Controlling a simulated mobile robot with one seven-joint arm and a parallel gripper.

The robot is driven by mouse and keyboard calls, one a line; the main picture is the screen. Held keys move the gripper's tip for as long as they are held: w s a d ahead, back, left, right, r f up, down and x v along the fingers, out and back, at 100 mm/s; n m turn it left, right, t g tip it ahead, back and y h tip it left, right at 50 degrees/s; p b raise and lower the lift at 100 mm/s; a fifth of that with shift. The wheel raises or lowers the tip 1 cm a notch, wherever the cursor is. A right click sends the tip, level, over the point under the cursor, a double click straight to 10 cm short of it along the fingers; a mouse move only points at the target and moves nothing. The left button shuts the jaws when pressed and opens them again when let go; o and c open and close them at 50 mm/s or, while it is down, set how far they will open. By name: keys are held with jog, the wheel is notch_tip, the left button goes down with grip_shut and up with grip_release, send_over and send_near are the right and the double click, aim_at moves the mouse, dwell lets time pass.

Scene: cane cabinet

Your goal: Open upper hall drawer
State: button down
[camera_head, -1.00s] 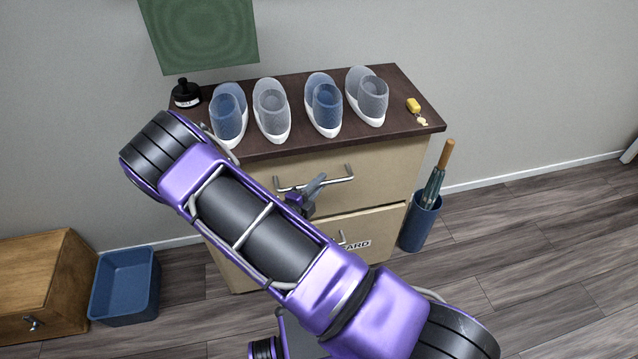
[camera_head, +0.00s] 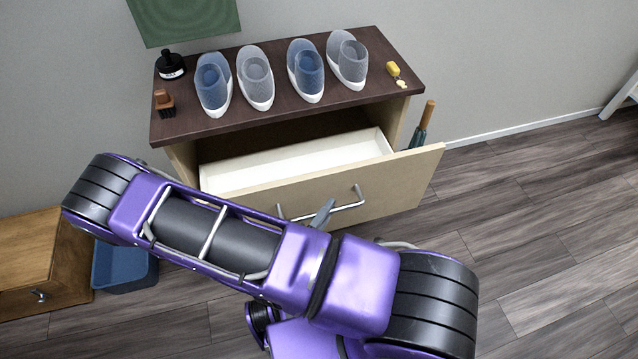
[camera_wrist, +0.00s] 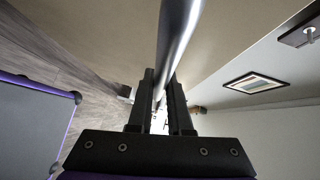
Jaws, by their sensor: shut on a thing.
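The upper drawer (camera_head: 400,190) of the cabinet is pulled well out, and its pale empty interior (camera_head: 300,160) shows in the head view. Its metal bar handle (camera_head: 357,203) is on the front panel. My gripper (camera_head: 325,213) is at the handle, partly hidden behind my arm. In the wrist view the handle bar (camera_wrist: 178,45) runs between the two dark fingers of my gripper (camera_wrist: 162,98), which are shut on it. The lower drawer is hidden behind the open drawer and my arm.
On the dark cabinet top (camera_head: 290,112) stand two pairs of shoes (camera_head: 256,80), a black bottle (camera_head: 170,66), a brush (camera_head: 164,104) and a yellow key fob (camera_head: 393,69). A wooden box (camera_head: 35,265) and blue bin (camera_head: 125,270) are at left. Floor at right is clear.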

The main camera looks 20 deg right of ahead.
jog(key=shift+s, duration=1.9)
jog(key=c, duration=0.9)
grip_release()
jog(key=shift+o, duration=0.2)
jog(key=v, duration=1.7)
jog(key=shift+s+a, duration=0.2)
jog(key=shift+s, duration=0.05)
jog(key=shift+w, duration=0.1)
